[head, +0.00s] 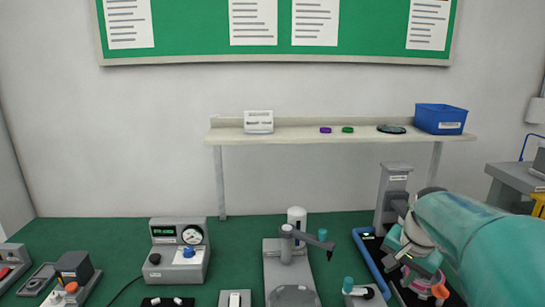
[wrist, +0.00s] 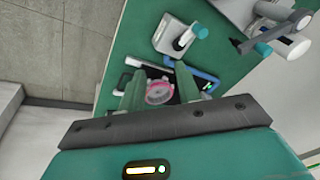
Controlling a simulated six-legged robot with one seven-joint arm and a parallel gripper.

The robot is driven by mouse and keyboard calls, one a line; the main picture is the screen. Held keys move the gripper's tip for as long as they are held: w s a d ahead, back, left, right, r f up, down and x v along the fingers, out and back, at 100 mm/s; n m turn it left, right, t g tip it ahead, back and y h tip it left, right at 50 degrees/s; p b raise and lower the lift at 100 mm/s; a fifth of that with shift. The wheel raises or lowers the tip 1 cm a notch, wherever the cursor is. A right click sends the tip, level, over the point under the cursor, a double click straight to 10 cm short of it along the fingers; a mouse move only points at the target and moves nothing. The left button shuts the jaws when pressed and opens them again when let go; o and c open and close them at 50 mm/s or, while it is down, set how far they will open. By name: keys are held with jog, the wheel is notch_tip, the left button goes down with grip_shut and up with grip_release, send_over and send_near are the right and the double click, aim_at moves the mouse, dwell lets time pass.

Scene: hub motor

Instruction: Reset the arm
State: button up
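My arm reaches in from the right of the head view, and its teal link covers part of the bench. My gripper (wrist: 158,86) shows in the wrist view with two teal fingers standing apart. A pink ring-shaped part (wrist: 158,93) shows in the gap between them, over a dark tray. I see no clear contact with the fingers, and its depth is hard to judge. In the head view a pink curved part (head: 430,264) shows beside the end of the arm, at a grey upright station (head: 396,185). The fingertips are hard to make out there.
A blue-edged dark tray (head: 366,255) lies left of the arm. A small grey arm-like fixture (head: 287,250) and a gauge box (head: 180,250) stand on the green bench.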

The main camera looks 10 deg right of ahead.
jog(key=s+a+n+t, duration=0.1)
jog(key=s+a+n, duration=0.4)
jog(key=a, duration=0.5)
jog(key=s+a+n+t, duration=0.1)
jog(key=s+a+n, duration=0.5)
jog(key=a, duration=0.5)
jog(key=shift+s+a+r+y, duration=0.3)
jog(key=shift+s, duration=0.8)
